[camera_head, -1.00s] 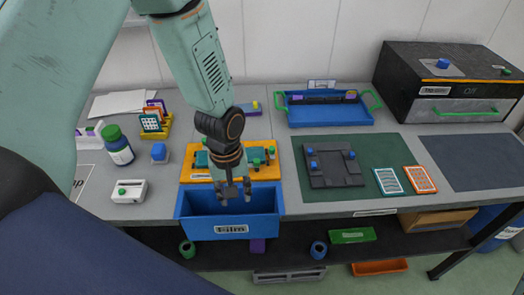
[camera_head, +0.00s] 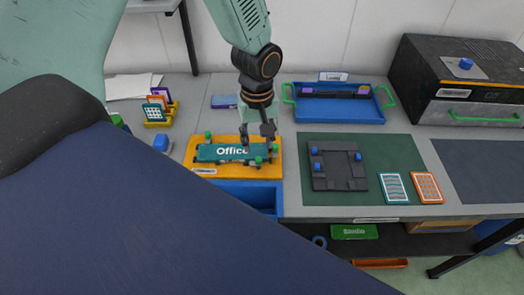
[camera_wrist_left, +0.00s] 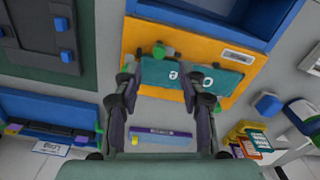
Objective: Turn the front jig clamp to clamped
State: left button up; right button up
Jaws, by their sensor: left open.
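An orange jig board (camera_head: 190,171) lies on the table with a teal plate (camera_head: 205,153) marked "Office" on it. Green clamp knobs stand around the plate; one (camera_head: 258,161) is at the front edge. My left gripper (camera_head: 257,140) points down over the board's right part, open and empty. In the left wrist view my left gripper (camera_wrist_left: 160,74) has a green knob (camera_wrist_left: 160,51) just beyond and between its fingertips, apart from both. The teal plate (camera_wrist_left: 212,78) is partly behind the right finger. I cannot tell how the clamp is turned. My right gripper is not in view.
A blue bin (camera_head: 262,196) sits in front of the board. A dark fixture (camera_head: 335,180) with blue knobs stands on a green mat (camera_head: 385,150) to the right. A blue tray (camera_head: 340,115) with green handles is behind. A card rack (camera_head: 160,112) stands at the left.

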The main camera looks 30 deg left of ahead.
aim_at(258, 159)
pick_arm(q)
jog(key=f, duration=0.6)
jog(key=shift+w+a+f, duration=0.2)
jog(key=shift+w+f, duration=0.05)
jog(key=shift+w, duration=0.15)
jog(key=shift+s+f, duration=0.1)
jog(key=shift+s+d+r, duration=0.15)
jog(key=shift+s+r, duration=0.1)
jog(key=shift+s, duration=0.2)
jog(key=shift+w+f, duration=0.3)
jog(key=shift+w, duration=0.2)
jog(key=c, duration=0.4)
jog(key=shift+c, duration=0.8)
jog(key=shift+s+r, duration=0.2)
jog(key=shift+s, duration=0.1)
grip_shut()
jog(key=shift+w, duration=0.1)
